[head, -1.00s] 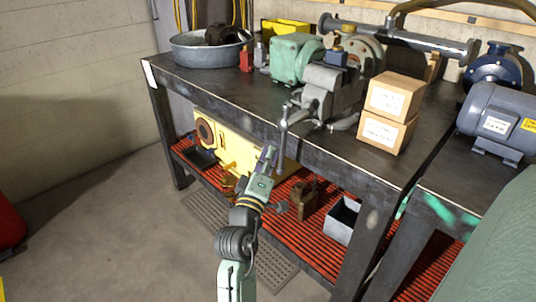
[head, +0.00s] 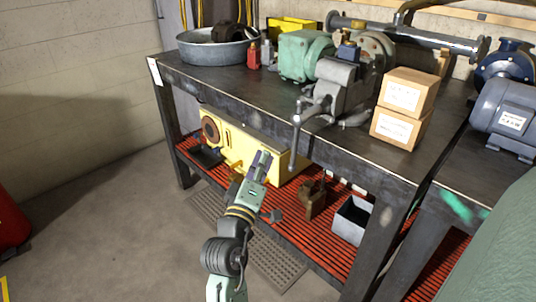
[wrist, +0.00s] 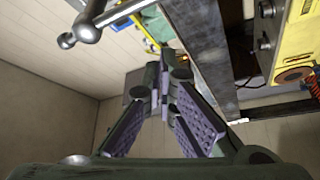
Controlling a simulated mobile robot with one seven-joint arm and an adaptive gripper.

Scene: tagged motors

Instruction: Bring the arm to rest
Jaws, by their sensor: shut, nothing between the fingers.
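My gripper (head: 262,162) is in front of the workbench, below the edge of its top, with the yellow machine on the lower shelf behind it in the head view. Its fingers are shut and nothing shows between them. In the wrist view the gripper (wrist: 165,60) has its two fingers meeting at the tips, with purple pads facing inward. My arm reaches up from the bottom of the head view.
The workbench (head: 270,98) carries a vise (head: 338,92), two stacked boxes (head: 402,105), a green motor (head: 303,55) and a metal basin (head: 215,50). A yellow machine (head: 240,142) sits on the red slatted shelf (head: 290,222). A grey motor (head: 510,115) stands at right.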

